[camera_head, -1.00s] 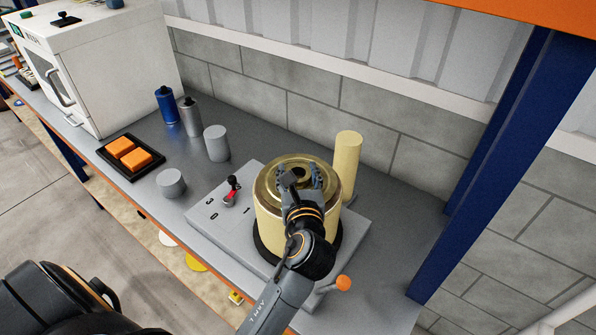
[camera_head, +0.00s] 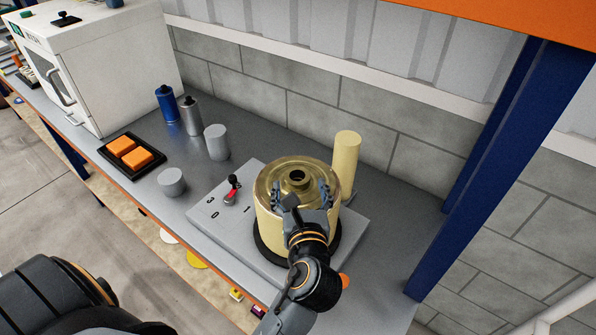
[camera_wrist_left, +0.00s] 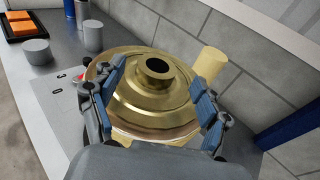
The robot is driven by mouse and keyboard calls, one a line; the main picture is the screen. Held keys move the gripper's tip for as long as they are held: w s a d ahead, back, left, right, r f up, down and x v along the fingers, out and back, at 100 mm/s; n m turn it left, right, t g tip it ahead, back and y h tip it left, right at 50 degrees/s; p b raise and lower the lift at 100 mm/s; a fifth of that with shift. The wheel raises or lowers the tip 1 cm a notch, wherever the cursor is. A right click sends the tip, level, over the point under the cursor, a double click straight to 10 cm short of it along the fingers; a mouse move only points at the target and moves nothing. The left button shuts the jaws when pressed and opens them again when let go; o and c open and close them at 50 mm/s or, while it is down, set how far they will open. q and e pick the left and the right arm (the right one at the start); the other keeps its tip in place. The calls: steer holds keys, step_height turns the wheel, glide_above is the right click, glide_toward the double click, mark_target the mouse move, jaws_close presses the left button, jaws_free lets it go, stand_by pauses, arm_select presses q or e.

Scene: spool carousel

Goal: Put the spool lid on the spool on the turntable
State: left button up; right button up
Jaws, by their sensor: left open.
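The brassy spool lid (camera_head: 296,172) lies on top of the pale gold spool (camera_head: 268,215) and looks level. Its raised hub with a dark hole faces up. The spool stands upright on the dark turntable (camera_head: 264,252). My left gripper (camera_head: 301,192) is open at the lid's near side, with its fingers spread apart. In the left wrist view the lid (camera_wrist_left: 150,105) shows between the two blue-padded fingers of the left gripper (camera_wrist_left: 160,80), which reach over its sides. I cannot tell whether the fingers touch it. The lid's near underside is partly hidden. My right gripper is not in view.
A grey base plate with numbers (camera_head: 208,212) and a red-and-black lever (camera_head: 231,192) lies left of the spool. A pale yellow cylinder (camera_head: 346,160) stands close behind right. Grey cylinders (camera_head: 216,142) and an orange-block tray (camera_head: 110,150) are left. A blue post (camera_head: 480,180) bounds the right.

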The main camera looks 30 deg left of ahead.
arm_select(q)
steer(key=p+v, duration=0.1)
steer(key=v, duration=0.5)
steer(key=shift+s+r, duration=0.1)
steer(key=shift+r, duration=0.05)
stand_by(0.3)
